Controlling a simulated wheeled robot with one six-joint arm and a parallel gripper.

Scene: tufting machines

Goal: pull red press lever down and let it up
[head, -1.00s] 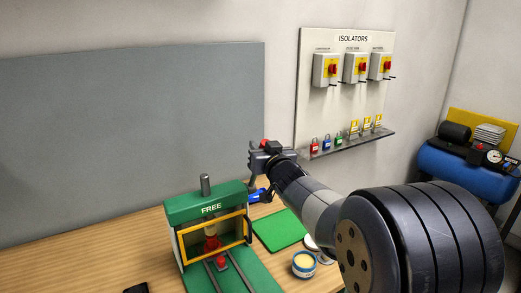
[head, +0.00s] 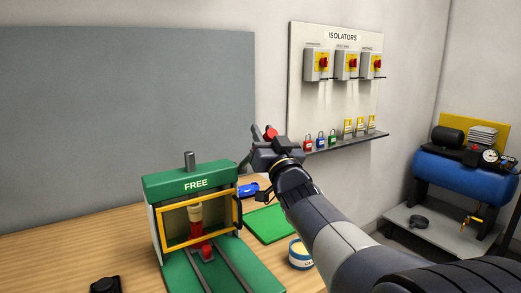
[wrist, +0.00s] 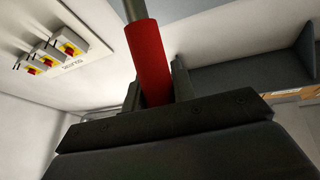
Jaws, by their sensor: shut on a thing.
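The green press (head: 190,182) stands on the bench in the head view, with a "FREE" label, a yellow-framed guard and a short grey post on top. The red lever grip (wrist: 148,62) runs up between my fingers in the wrist view, on a grey rod. My gripper (head: 270,135) is shut on this grip, to the right of the press and a little above its top. Only a small red part of the grip shows in the head view. The rest of the lever is hidden by my gripper.
A grey panel (head: 110,120) stands behind the bench. A green mat (head: 266,224), a blue item (head: 248,189) and a round tin (head: 299,254) lie right of the press. The isolator board (head: 335,85) with a padlock shelf hangs behind. A blue compressor (head: 455,175) stands far right.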

